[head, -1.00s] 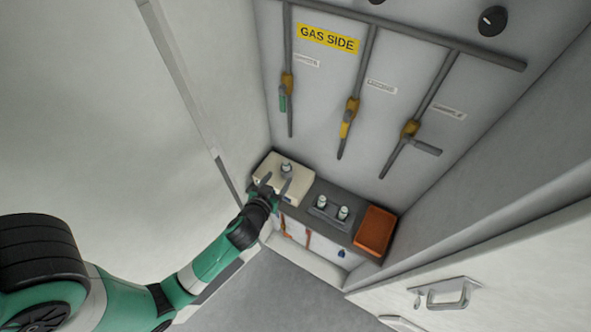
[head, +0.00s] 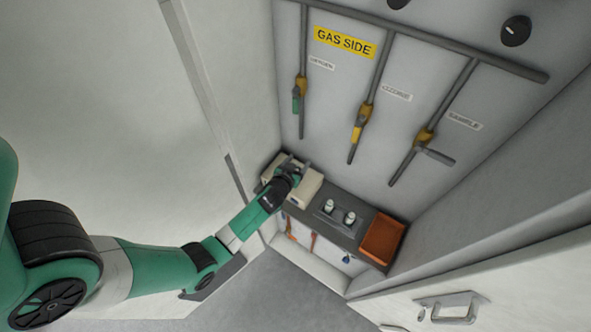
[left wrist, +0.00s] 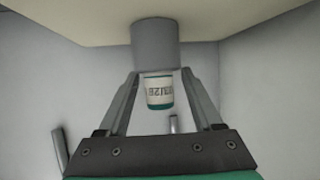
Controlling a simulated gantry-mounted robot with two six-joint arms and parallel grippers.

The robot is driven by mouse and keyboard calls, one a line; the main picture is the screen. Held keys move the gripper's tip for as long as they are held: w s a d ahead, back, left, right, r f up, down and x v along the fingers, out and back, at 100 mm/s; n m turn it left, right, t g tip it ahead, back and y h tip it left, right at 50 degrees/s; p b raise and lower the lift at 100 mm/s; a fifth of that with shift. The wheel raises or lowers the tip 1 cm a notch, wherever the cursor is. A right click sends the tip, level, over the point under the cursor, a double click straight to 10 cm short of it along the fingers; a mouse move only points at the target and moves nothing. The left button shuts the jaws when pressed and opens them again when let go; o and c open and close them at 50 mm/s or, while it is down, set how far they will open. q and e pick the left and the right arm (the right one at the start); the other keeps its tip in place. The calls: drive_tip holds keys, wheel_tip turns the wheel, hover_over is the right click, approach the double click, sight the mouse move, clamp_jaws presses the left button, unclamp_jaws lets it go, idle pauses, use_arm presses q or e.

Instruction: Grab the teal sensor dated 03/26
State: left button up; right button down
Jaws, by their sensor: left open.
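In the left wrist view a small white sensor (left wrist: 159,91) with a teal band sits at the end of a grey cylindrical holder (left wrist: 156,45) on the cream box. Its printed label appears upside down and I cannot read the date surely. My left gripper (left wrist: 160,76) is open, with one finger on each side of the sensor and holder; contact is not clear. In the head view my left gripper (head: 291,164) is over the cream box (head: 309,188) and hides the holder and sensor. My right gripper is not in view.
Two white-topped vials (head: 328,205) stand in a dark rack on the grey counter (head: 343,242). An orange tray (head: 383,238) is at the counter's right end.

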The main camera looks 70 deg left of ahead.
use_arm(q)
drive_tip(key=shift+w+a+f, duration=0.15)
clamp_jaws()
idle(0.4)
